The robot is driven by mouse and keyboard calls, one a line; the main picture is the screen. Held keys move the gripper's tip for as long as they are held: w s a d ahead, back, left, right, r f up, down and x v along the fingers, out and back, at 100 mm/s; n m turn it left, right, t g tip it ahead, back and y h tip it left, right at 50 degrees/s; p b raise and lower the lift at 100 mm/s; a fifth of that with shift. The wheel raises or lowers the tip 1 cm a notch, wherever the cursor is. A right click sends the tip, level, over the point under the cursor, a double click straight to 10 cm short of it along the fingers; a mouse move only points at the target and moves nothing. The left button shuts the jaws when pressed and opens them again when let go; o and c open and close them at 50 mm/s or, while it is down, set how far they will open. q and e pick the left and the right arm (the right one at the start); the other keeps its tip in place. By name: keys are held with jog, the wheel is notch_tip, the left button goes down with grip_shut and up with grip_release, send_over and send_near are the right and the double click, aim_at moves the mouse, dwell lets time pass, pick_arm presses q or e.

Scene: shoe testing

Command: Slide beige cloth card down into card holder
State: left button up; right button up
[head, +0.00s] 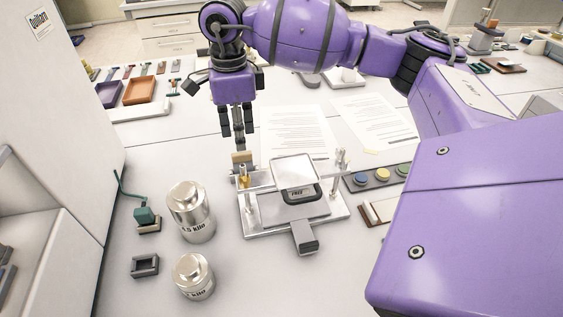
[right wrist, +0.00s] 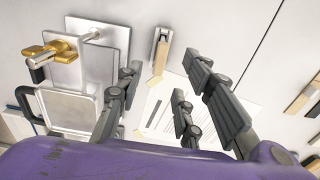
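My right gripper (head: 238,142) points down behind the left end of the metal test fixture. Its dark fingers are spread in the right wrist view (right wrist: 160,88), with nothing between them. A small tan piece (head: 242,157), apparently the beige cloth card, stands just below the fingertips in the head view. The right wrist view shows a narrow upright holder (right wrist: 162,38) with a beige-brown strip (right wrist: 160,58) at its face, beyond the fingertips. I cannot tell how deep the card sits or whether a finger touches it. My left gripper is not in view.
The fixture (head: 258,228) with a brass clamp (head: 243,180) stands close in front. Printed sheets (head: 298,130) lie behind it. Two metal weights (head: 190,212) (head: 193,277) and a green-topped tool (head: 147,218) stand left. A strip of coloured discs (head: 382,174) lies right.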

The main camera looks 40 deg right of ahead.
aim_at(241, 153)
jog(key=shift+s+f, duration=0.1)
jog(key=shift+f, duration=0.85)
jog(key=shift+f+p, duration=0.5)
jog(key=shift+f, duration=2.3)
grip_shut()
